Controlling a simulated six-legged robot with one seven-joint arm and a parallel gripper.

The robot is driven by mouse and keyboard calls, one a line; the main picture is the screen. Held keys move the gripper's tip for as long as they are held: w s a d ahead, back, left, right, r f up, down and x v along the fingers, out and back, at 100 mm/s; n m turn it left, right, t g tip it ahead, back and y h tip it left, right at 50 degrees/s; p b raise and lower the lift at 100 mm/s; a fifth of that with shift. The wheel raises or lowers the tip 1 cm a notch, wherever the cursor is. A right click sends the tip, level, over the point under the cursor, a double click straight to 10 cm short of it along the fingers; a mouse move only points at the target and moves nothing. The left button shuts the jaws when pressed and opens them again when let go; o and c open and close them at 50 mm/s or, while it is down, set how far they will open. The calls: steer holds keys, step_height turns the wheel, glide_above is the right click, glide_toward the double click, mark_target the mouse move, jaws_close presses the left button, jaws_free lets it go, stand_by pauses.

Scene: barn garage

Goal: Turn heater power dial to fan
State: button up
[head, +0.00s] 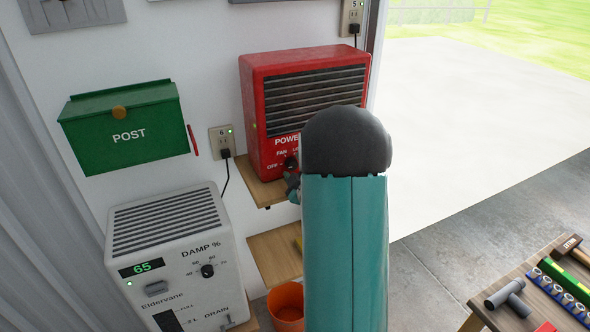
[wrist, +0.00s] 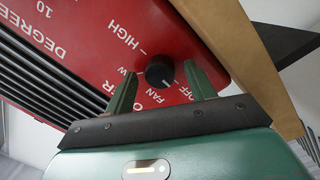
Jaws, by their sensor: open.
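The red heater (head: 260,80) stands on a wooden shelf against the wall, with a black grille and a lower panel lettered POWER, OFF and FAN. Its black power dial (wrist: 160,74) is round, with FAN, part of LOW and HIGH printed around it in the wrist view. In the head view, my gripper (head: 293,186) shows only partly beside the dial (head: 291,163), and my arm hides the panel's right part.
The wooden shelf (head: 262,191) lies under the heater. A green POST box (head: 155,144), a wall outlet (head: 222,141) with a cord and a white dehumidifier (head: 170,230) are to the left. An orange bucket (head: 286,304) stands below. A tool table (head: 500,318) is at lower right.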

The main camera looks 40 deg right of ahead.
steer(key=shift+c, duration=0.2)
steer(key=c, duration=0.9)
steer(key=shift+c, duration=0.2)
steer(key=shift+m, duration=0.4)
steer(key=m, duration=0.5)
steer(key=shift+y, duration=0.3)
steer(key=m, duration=0.5)
steer(key=shift+g+y, duration=0.3)
steer(key=shift+m, duration=0.3)
